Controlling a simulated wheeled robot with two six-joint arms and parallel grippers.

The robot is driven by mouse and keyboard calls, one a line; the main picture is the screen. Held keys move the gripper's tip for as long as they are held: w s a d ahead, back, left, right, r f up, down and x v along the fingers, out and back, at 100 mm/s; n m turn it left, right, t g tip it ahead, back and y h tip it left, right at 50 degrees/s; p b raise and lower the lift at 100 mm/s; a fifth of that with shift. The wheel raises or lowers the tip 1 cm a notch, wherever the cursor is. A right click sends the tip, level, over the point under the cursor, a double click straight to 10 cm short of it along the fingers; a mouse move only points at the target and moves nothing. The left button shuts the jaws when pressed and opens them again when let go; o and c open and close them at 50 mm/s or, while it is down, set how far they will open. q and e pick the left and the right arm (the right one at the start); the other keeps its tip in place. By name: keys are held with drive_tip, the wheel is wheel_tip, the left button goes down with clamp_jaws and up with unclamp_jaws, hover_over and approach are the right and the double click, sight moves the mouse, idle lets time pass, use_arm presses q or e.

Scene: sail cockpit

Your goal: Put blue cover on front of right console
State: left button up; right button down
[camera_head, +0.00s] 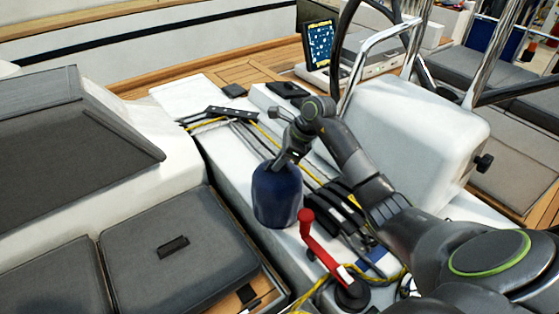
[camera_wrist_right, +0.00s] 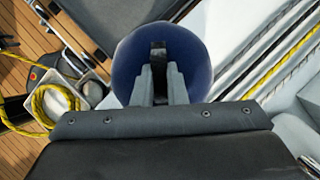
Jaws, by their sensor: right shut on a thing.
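The blue cover (camera_head: 277,198) is a dark blue rounded cylinder, hanging roughly upright below my right gripper (camera_head: 287,158). In the right wrist view, the fingers of my right gripper (camera_wrist_right: 160,82) are shut on a dark strap on top of the blue cover (camera_wrist_right: 125,62). The cover is over or beside the left edge of the long white console (camera_head: 225,150); I cannot tell whether its bottom touches anything. A winch with a red handle (camera_head: 318,243) stands at the console's near end, right of the cover. My left gripper is not in view.
Black rope clutches (camera_head: 345,205) and yellow and dark ropes lie along the console. A white steering pedestal (camera_head: 420,120) with steel rails stands right. Grey cushions (camera_head: 170,255) are at left. In the wrist view, a yellow rope coil (camera_wrist_right: 55,105) lies at left.

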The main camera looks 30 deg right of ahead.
drive_tip(key=c, duration=0.9)
unclamp_jaws()
drive_tip(key=shift+r+p, duration=2.2)
drive_tip(key=shift+r, duration=2.3)
drive_tip(key=shift+f, duration=0.1)
